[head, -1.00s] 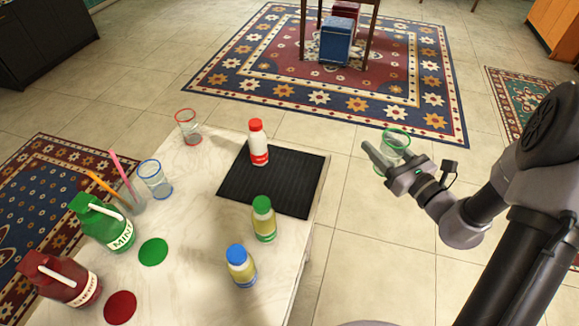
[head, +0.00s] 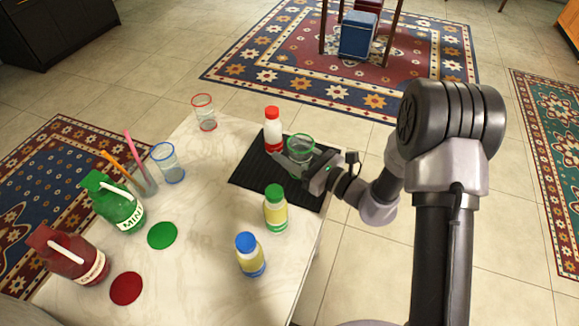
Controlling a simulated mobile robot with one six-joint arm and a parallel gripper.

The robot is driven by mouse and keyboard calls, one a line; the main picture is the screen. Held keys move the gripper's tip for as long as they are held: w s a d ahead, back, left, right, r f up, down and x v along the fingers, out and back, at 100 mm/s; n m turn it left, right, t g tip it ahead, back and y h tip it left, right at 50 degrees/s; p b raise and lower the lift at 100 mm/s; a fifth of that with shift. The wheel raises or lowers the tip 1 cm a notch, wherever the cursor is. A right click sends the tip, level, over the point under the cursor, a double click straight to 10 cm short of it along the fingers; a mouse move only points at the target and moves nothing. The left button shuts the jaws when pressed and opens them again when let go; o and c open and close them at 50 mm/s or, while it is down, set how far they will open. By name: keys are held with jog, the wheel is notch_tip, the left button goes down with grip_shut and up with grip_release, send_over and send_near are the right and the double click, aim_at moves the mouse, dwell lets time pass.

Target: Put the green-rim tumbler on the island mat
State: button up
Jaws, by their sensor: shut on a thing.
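The green-rim tumbler (head: 300,147) is a clear glass with a green rim, held upright over the black ribbed island mat (head: 251,175). My gripper (head: 293,164) is shut on it from the front right. The tumbler is close to the mat, but I cannot tell whether its base touches; the gripper hides its lower part. A white bottle with a red cap (head: 272,132) stands on the mat's far part, just left of the tumbler.
A green-capped bottle (head: 276,211) stands by the mat's near edge, with a blue-capped bottle (head: 250,256) nearer. A red-rim glass (head: 204,114), a blue-rim glass (head: 168,164), a green jug (head: 117,206) and a red jug (head: 75,256) stand left. The mat's left part is clear.

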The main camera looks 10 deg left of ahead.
notch_tip(320, 180, down, 4)
jog(key=shift+f+b, duration=0.15)
jog(key=shift+b, duration=0.75)
jog(key=shift+r, duration=0.2)
jog(key=shift+f, duration=0.15)
jog(key=o, duration=0.9)
jog(key=shift+f, duration=0.1)
jog(key=o, duration=0.5)
